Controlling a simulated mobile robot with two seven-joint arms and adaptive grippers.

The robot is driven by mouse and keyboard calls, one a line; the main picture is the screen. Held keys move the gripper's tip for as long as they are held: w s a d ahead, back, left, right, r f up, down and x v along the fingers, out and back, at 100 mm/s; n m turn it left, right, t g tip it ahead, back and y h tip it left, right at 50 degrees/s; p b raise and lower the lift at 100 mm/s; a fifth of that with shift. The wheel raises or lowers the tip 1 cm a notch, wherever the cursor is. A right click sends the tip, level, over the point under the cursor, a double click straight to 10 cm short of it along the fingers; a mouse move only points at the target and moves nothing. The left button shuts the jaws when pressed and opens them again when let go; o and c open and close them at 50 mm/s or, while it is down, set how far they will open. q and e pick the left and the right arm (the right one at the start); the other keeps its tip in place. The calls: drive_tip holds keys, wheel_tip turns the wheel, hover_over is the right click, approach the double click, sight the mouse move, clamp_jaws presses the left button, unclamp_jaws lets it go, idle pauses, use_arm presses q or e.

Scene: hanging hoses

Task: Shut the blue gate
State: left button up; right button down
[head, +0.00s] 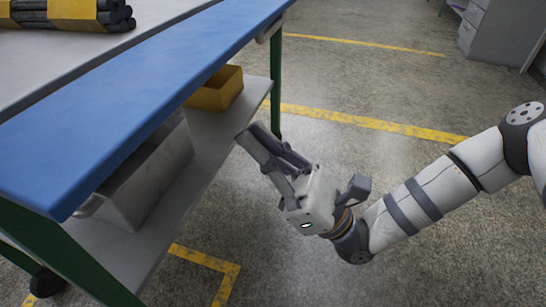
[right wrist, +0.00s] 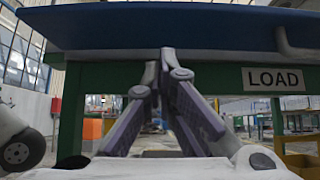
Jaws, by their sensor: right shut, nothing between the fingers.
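The blue gate (head: 140,100) is a long flat panel along the near edge of a grey-topped cart in the head view. It appears to lie out roughly level with the cart's top. In the right wrist view the blue gate (right wrist: 170,25) spans the upper part, seen from its edge and underside, with a pale handle (right wrist: 296,45) at its right. My right gripper (head: 248,138) is shut and empty, beside and below the gate, its fingers pointing up and left. Its fingertips (right wrist: 164,58) show just under the gate's edge; contact cannot be told. My left gripper is not in view.
The cart's lower shelf (head: 222,125) holds a yellow bin (head: 216,88) and a grey metal bin (head: 150,180). Green legs (head: 276,95) stand below the gate. A bundle of dark hoses (head: 118,18) lies on top.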

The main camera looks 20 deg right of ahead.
wheel_tip(320, 180, up, 6)
drive_tip(key=w+a, duration=0.1)
drive_tip(key=a, duration=0.1)
drive_tip(key=shift+w+r, duration=0.2)
